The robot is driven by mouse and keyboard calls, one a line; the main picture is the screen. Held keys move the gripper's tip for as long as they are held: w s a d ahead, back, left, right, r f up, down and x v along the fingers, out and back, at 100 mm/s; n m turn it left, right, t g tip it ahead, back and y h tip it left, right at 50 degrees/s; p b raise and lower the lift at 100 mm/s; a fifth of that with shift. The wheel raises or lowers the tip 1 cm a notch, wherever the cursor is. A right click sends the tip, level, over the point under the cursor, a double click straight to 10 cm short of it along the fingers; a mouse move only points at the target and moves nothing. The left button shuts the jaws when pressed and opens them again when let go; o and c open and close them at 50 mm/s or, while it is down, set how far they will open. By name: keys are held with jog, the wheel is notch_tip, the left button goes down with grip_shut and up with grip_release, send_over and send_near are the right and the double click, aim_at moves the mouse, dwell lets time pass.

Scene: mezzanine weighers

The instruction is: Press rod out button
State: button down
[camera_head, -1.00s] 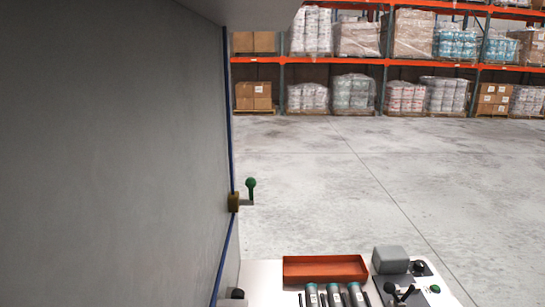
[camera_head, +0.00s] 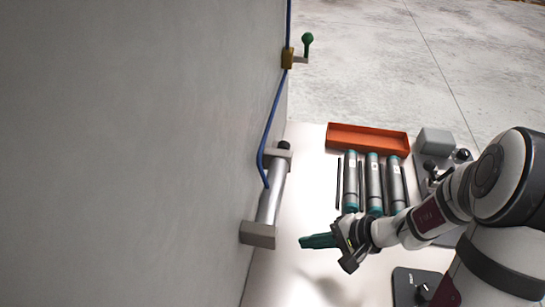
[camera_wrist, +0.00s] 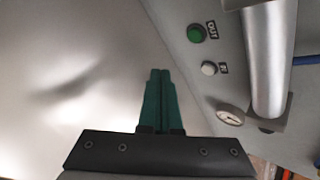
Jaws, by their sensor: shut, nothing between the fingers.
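In the wrist view, a round green button (camera_wrist: 196,32) sits on a grey panel beside a dark label that appears to read OUT. A white button (camera_wrist: 208,68) with its own small label is below it. My gripper (camera_wrist: 160,73) has its green fingers together and empty; the tips are left of and below the green button, apart from it. In the head view, my gripper (camera_head: 303,241) points left towards the grey wall, near a silver cylinder (camera_head: 271,205) mounted on it. The buttons cannot be made out in the head view.
A round gauge (camera_wrist: 230,115) is on the panel near the cylinder. A blue hose (camera_head: 271,120) runs up the wall to a brass fitting with a green-knobbed lever (camera_head: 307,40). An orange tray (camera_head: 367,150) and several loose cylinders (camera_head: 373,180) lie on the white table.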

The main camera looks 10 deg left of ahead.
jog(key=shift+w+d+f, duration=0.15)
jog(key=shift+w+f, duration=0.1)
jog(key=shift+f, duration=0.3)
jog(key=shift+w+d+f, duration=0.15)
jog(key=shift+w+f, duration=0.05)
jog(key=shift+f, duration=0.3)
jog(key=shift+a, duration=0.1)
jog(key=a, duration=0.8)
jog(key=shift+a, duration=0.35)
dwell(1.0)
jog(key=shift+a, duration=0.4)
jog(key=shift+a, duration=0.45)
dwell(0.4)
jog(key=shift+d, duration=0.9)
